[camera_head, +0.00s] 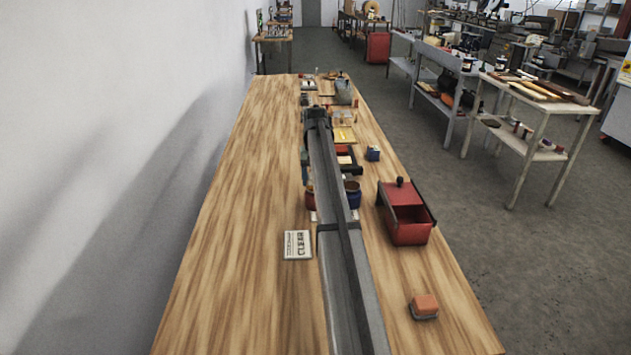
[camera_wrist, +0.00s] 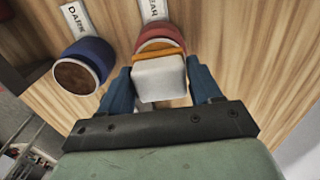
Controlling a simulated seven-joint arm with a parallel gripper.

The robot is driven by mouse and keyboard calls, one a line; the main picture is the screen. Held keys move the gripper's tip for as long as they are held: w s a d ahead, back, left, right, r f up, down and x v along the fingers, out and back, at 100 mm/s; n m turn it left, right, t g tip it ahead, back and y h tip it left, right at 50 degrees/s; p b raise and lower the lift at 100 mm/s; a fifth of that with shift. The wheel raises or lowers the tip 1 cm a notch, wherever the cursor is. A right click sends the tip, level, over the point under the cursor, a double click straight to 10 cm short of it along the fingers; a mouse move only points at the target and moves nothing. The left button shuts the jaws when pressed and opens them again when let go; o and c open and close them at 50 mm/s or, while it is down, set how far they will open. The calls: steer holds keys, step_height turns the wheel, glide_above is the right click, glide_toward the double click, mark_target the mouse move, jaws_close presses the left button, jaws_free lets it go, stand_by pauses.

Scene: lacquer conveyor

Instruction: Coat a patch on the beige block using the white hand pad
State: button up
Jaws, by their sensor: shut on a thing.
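In the wrist view, my gripper (camera_wrist: 160,88) is shut on the white hand pad (camera_wrist: 160,78), with one blue finger on each side. The pad is in front of a red pot (camera_wrist: 150,33) and hides most of its mouth. An orange band shows at the pad's far edge; I cannot tell whether it belongs to the pad or the pot. In the head view my arm hides most of the gripper, and the red pot (camera_head: 309,199) shows left of the arm. A small pale block (camera_head: 346,117) farther back may be the beige block, but it is too small to be sure.
A blue pot (camera_wrist: 82,67) with brown contents stands beside the red pot, near a DARK label (camera_wrist: 75,20). A red bin (camera_head: 408,228) and an orange-topped block (camera_head: 424,305) stand right. The bench's left side is bare.

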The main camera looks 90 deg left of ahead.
steer(key=shift+r, duration=2.75)
